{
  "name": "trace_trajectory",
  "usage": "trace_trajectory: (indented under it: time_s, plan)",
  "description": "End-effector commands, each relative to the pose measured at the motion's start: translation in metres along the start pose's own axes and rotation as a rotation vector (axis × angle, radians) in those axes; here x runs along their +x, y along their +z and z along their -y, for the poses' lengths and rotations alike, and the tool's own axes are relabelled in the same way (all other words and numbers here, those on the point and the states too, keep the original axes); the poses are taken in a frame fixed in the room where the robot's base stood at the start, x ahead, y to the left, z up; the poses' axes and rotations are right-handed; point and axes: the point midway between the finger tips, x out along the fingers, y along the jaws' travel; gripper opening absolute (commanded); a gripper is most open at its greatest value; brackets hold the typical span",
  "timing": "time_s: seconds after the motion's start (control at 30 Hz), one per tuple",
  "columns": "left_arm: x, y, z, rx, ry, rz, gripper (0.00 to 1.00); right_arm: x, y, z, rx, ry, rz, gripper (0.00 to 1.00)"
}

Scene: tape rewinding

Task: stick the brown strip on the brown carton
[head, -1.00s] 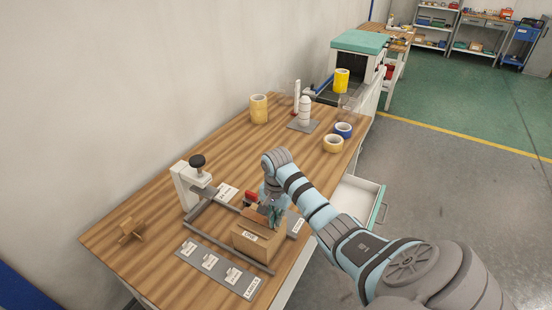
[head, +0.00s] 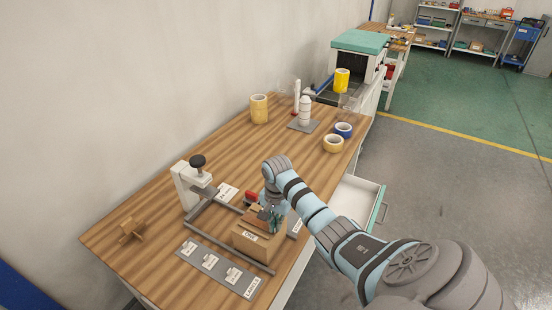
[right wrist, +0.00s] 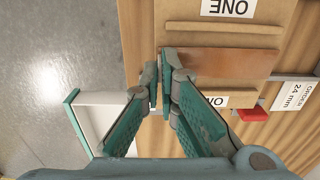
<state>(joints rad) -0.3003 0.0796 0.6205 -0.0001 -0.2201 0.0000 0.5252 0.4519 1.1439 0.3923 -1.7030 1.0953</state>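The brown carton (head: 262,240) stands on the wooden table inside a grey metal frame, with a white label on its near side. In the right wrist view the carton (right wrist: 205,38) fills the top middle. The shiny brown strip (right wrist: 225,63) lies across or just above the carton's top; I cannot tell whether it touches. It also shows in the head view (head: 257,218). My right gripper (head: 273,217) is at the right end of the carton top. In the wrist view its fingertips (right wrist: 161,85) are closed together at the strip's end. My left gripper is out of view.
A clamp-like stand (head: 190,185) is left of the carton. A label sheet (head: 218,268) lies in front. Tape rolls (head: 333,144) and a white bottle (head: 305,111) stand farther back. An open drawer (head: 358,200) juts out at the right. The left table part is mostly clear.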

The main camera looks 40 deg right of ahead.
Motion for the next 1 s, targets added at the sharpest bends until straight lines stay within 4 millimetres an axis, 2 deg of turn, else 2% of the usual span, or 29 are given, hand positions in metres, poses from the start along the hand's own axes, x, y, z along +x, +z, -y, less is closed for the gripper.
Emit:
trace_trajectory:
  time_s: [0.2, 0.37, 0.57, 0.67, 1.0]
  plan:
    - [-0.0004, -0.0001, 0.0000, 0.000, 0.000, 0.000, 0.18, 0.0007, -0.0001, 0.0000, 0.000, 0.000, 0.000, 0.00]
    - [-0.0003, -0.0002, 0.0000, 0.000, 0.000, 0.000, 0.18, 0.0007, -0.0001, 0.0000, 0.000, 0.000, -0.001, 0.28]
    - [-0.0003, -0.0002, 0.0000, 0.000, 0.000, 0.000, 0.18, 0.0006, -0.0002, 0.0001, 0.000, 0.000, -0.001, 0.28]
    - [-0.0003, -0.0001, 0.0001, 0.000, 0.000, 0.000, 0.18, 0.0006, -0.0002, 0.0000, 0.000, 0.000, -0.001, 0.38]
    - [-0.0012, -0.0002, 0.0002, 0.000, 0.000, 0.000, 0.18, -0.0024, -0.0004, 0.0003, 0.000, -0.001, -0.001, 0.38]
